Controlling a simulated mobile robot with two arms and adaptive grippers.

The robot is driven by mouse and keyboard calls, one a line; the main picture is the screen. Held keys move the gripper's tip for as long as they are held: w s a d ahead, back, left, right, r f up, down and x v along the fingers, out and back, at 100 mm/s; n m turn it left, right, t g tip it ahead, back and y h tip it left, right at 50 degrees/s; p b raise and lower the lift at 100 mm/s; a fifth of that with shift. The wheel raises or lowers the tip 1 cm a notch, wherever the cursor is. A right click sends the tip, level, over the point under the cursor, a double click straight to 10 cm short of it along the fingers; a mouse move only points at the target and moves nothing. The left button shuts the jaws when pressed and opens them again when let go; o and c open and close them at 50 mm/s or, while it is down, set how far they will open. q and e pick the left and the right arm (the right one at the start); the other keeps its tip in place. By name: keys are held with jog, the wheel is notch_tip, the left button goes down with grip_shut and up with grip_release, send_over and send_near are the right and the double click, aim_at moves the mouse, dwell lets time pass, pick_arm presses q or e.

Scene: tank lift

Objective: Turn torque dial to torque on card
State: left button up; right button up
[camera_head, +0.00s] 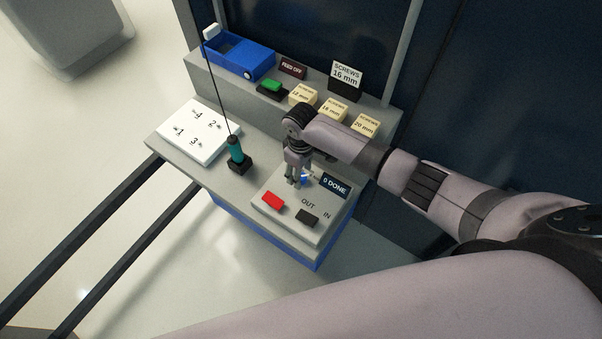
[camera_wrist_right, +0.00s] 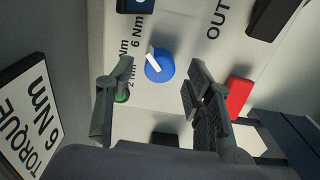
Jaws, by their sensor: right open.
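The torque dial (camera_wrist_right: 160,68) is a blue round knob with a white pointer on a light panel in the right wrist view. Its pointer is tilted up and slightly left, toward the 6 Nm label (camera_wrist_right: 137,30). A middle label is partly legible, and 2 Nm (camera_wrist_right: 131,78) is lower. The torque card (camera_wrist_right: 32,112) reads "TORQUE 6 Nm". My right gripper (camera_wrist_right: 160,76) is open, its fingers on either side of the dial; contact cannot be told. In the head view my right gripper (camera_head: 293,183) points down at the panel, partly hiding the dial. My left gripper is not visible.
A red button (camera_head: 273,200), a black button (camera_head: 307,217) and a "0 DONE" display (camera_head: 335,185) surround the dial. Screw boxes (camera_head: 333,110) and a blue bin (camera_head: 238,56) sit behind.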

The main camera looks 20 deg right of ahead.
notch_tip(320, 180, up, 10)
jog(key=shift+r, duration=0.2)
dwell(0.5)
